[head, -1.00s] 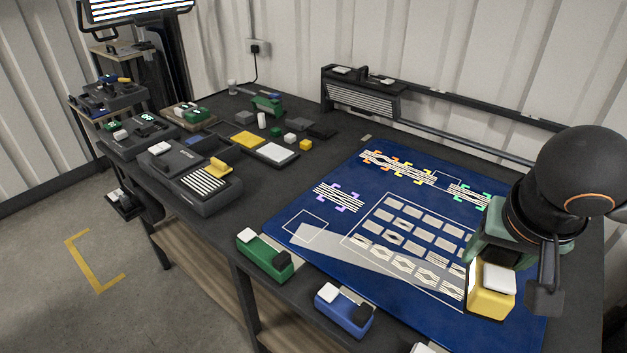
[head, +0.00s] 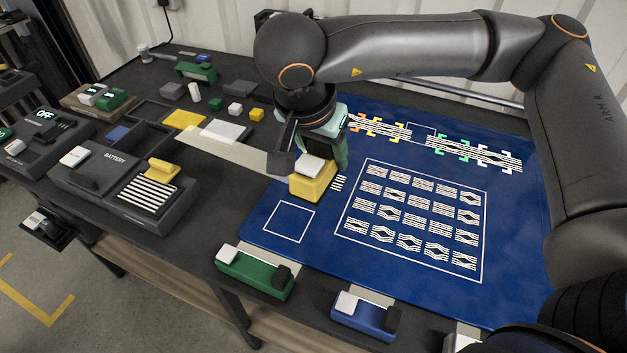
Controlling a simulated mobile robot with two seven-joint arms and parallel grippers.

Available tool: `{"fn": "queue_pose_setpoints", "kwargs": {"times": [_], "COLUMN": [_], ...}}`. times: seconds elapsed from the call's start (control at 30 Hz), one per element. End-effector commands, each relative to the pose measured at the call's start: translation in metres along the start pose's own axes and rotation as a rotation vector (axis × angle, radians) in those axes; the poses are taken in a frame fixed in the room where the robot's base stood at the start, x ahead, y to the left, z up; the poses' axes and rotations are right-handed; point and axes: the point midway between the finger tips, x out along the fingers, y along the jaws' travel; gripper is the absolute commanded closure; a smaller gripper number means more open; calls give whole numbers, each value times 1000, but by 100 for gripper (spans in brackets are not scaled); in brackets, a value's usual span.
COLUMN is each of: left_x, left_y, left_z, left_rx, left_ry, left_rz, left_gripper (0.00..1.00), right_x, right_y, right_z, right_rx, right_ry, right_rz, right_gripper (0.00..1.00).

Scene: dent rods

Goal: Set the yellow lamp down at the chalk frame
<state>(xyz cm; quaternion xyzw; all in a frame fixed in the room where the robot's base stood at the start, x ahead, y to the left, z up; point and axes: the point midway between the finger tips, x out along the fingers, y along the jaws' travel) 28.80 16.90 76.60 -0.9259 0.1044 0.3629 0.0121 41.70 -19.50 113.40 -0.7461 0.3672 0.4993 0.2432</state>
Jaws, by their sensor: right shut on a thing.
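My right gripper (head: 318,160) is shut on the yellow lamp (head: 312,187), a yellow block with a white top. It holds the lamp over the left edge of the blue mat (head: 520,235). I cannot tell whether the lamp touches the mat. A pale light beam (head: 232,152) spreads left from the lamp. The chalk frame, a thin white square outline (head: 308,226), lies empty on the mat, just below and left of the lamp in the picture. My left gripper is not in view.
A large outlined grid of striped tiles (head: 484,235) fills the mat's middle. Green (head: 252,274) and blue (head: 362,318) blocks stand along the table's front edge. A battery unit (head: 100,185) and several small blocks stand at left. My right arm spans the back.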

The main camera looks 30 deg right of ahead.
Motion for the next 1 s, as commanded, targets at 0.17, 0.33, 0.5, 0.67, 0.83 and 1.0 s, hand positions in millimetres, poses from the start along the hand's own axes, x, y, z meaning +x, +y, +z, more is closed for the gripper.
{"fn": "queue_pose_setpoints", "kwargs": {"times": [0.17,0.33,0.5,0.67,0.83,1.0], "left_x": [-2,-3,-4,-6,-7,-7], "left_y": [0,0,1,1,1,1], "left_z": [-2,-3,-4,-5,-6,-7], "left_rx": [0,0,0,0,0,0], "left_ry": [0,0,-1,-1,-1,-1], "left_rz": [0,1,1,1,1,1], "left_gripper": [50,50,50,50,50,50], "right_x": [19,38,62,83,107,124], "right_y": [-10,-16,-18,-19,-17,-15], "right_z": [0,-1,2,4,7,11], "right_rx": [472,963,1459,1904,2338,2652], "right_ry": [-3,-1,-5,-3,-3,-3], "right_rz": [204,406,619,803,981,1107], "right_gripper": [100,100,100,100,100,100]}}
